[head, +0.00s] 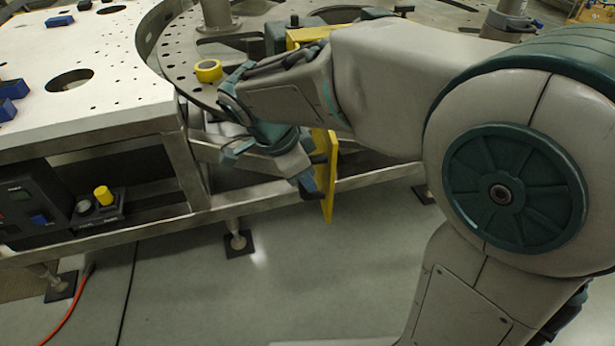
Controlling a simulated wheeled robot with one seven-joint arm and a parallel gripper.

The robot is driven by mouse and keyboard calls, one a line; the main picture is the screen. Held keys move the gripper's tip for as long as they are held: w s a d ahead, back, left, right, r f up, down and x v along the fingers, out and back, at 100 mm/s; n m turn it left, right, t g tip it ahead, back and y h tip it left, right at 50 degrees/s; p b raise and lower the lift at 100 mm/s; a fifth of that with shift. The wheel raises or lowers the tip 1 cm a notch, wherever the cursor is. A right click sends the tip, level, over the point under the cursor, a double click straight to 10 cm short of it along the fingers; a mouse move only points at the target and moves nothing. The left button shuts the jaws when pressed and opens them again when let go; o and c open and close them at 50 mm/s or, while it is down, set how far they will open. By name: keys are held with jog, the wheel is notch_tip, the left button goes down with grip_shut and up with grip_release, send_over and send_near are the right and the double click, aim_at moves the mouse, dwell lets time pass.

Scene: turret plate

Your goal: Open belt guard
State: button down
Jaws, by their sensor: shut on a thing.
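The belt guard is most likely the yellow panel (328,172) that hangs upright below the round plate, at the front frame of the table. It sticks out past the frame rail, and part of it is hidden behind my gripper. My gripper (312,184) points down and right and is shut at the panel's left side, on its edge or a handle there. The exact contact is too small to make out. My forearm covers the area above the panel.
A frame rail (250,200) runs beneath.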

jog(key=shift+s, duration=0.1)
jog(key=c, duration=1.3)
grip_release()
jog(key=shift+c, duration=0.2)
jog(key=v, duration=1.3)
jog(key=shift+a+r+p, duration=0.25)
jog(key=shift+r+p, duration=0.1)
jog(key=d+n+y, duration=0.1)
jog(key=d, duration=0.1)
jog(key=w+d+r+n+t+y, duration=0.1)
jog(key=d+n, duration=0.1)
jog(key=d, duration=0.1)
jog(key=w+d+r+n+y+p, duration=0.1)
jog(key=d+y, duration=0.1)
jog(key=shift+w+d+n+t, duration=0.15)
jog(key=shift+d+n+t, duration=0.15)
jog(key=shift+d+n, duration=0.1)
jog(key=s+d+f+n+p, duration=0.1)
jog(key=s+d+f+n, duration=0.8)
jog(key=f, duration=0.4)
jog(key=shift+s+d+f, duration=0.25)
jog(key=shift+s+d, duration=0.65)
jog(key=shift+d, duration=0.3)
